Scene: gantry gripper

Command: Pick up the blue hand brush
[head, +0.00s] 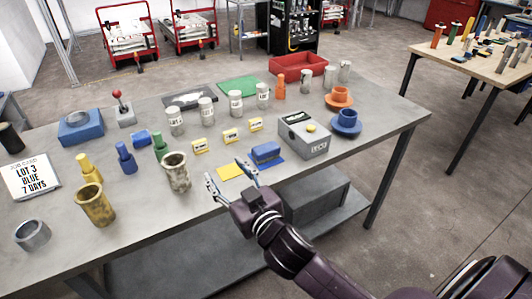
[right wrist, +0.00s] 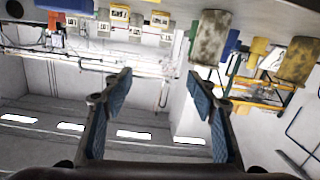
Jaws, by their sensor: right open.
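A blue, block-shaped thing (head: 266,152), which I take for the hand brush, lies on a small blue mat (head: 272,163) near the table's front edge. I cannot make out its bristles. My right gripper (head: 227,176) is open and empty at the table's front edge, to the left of the brush and apart from it. Its two spread fingers also show in the right wrist view (right wrist: 160,110), with nothing between them. A blue patch at the top left there (right wrist: 66,6) may be the brush. My left gripper is not in view.
A grey box with a yellow button (head: 303,138) stands just right of the brush.

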